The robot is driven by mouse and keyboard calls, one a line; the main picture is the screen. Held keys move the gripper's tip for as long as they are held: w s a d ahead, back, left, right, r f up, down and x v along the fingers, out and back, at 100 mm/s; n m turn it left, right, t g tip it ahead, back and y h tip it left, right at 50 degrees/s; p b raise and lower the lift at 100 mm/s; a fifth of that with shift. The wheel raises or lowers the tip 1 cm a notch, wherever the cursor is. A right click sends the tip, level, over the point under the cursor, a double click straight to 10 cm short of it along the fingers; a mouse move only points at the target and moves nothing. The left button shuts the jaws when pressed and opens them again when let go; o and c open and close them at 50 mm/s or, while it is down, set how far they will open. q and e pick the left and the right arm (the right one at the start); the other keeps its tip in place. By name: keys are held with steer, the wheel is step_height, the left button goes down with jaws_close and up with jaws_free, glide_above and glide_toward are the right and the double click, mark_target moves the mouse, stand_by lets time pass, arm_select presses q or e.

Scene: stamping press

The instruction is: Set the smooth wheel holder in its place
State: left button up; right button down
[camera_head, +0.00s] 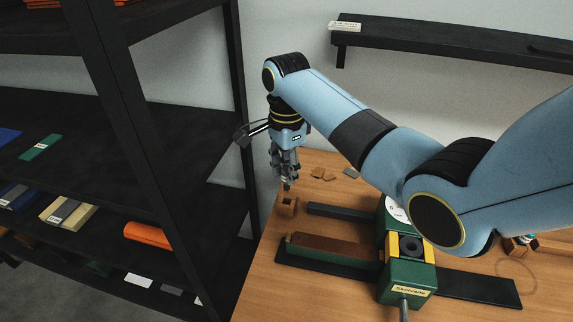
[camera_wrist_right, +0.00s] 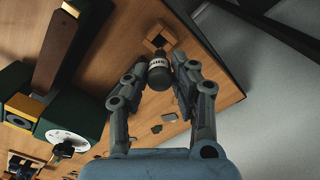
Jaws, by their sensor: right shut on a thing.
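My right gripper (camera_head: 286,177) points down at the far left corner of the wooden table. It is shut on a dark grey cylinder with a white printed label, which I take to be the smooth wheel holder (camera_wrist_right: 158,72). The fingers grip it from both sides in the right wrist view. A small brown wooden block (camera_head: 287,206) with a square opening stands on the table just below the gripper. In the right wrist view the block (camera_wrist_right: 160,37) shows just beyond the cylinder's end; whether they touch I cannot tell. My left gripper is out of view.
A green and yellow stamping press (camera_head: 408,278) stands on the table (camera_head: 262,285), with a long brown-topped bar (camera_head: 333,252) beside it. Small loose pieces (camera_head: 325,175) lie behind. A black shelf rack (camera_head: 120,100) fills the left, and a wall shelf (camera_head: 440,38) hangs behind.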

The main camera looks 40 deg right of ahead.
mark_target(287, 192)
steer(key=shift+f+b, duration=0.35)
steer(key=shift+f, duration=0.85)
arm_select(q)
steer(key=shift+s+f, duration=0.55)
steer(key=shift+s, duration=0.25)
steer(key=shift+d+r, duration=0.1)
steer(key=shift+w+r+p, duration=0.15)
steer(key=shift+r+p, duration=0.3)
steer(key=shift+p, duration=0.05)
arm_select(e)
steer(key=shift+p, duration=0.4)
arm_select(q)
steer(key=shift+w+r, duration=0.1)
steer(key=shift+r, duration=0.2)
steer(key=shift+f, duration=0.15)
arm_select(e)
steer(key=shift+f, duration=0.3)
arm_select(q)
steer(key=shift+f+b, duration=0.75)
steer(key=shift+b, duration=0.2)
arm_select(e)
steer(key=shift+f, duration=1.6)
